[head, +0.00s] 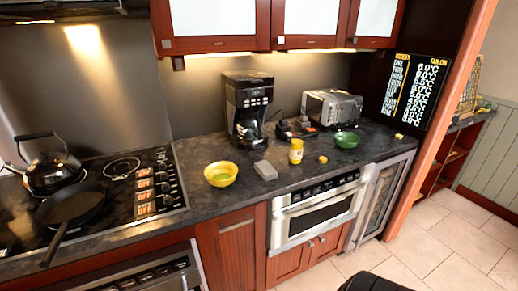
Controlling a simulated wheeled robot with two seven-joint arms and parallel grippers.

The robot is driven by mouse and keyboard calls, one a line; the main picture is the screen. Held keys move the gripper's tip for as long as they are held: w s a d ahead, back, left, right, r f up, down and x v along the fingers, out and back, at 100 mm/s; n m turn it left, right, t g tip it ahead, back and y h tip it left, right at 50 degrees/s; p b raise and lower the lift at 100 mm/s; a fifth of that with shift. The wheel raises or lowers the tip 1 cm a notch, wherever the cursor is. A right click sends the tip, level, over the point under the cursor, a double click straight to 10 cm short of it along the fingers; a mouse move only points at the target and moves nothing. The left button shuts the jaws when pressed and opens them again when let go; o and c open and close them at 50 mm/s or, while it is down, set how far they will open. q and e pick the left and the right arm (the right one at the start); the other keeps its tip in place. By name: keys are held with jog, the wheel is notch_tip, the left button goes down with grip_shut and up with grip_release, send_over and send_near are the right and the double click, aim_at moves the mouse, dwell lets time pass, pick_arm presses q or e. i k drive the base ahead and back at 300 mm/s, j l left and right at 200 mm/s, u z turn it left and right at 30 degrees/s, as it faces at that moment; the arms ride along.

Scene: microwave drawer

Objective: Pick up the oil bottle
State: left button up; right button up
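A small yellow bottle (296,151), the only bottle-like thing I can make out, stands upright on the dark countertop (262,204) near its front edge, above the microwave drawer (318,212). It has a paler label band and looks like the oil bottle, though the label is too small to read. The microwave drawer is silver and appears shut. Neither of my grippers is in view, and nothing is touching the bottle.
Left of the bottle are a grey block (265,170) and a yellow bowl (221,174). Right are a small yellow piece (323,159) and a green bowl (346,140). Behind stand a coffee maker (247,108) and a toaster (332,107). A pan (72,205) sits on the stove.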

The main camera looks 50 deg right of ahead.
aim_at(297, 139)
jog(key=z, duration=1.8)
jog(key=i+j+u, duration=0.1)
jog(key=u, duration=0.25)
jog(key=i+u, duration=0.2)
jog(key=u, duration=0.2)
jog(key=i+u, duration=0.15)
jog(key=u, duration=0.2)
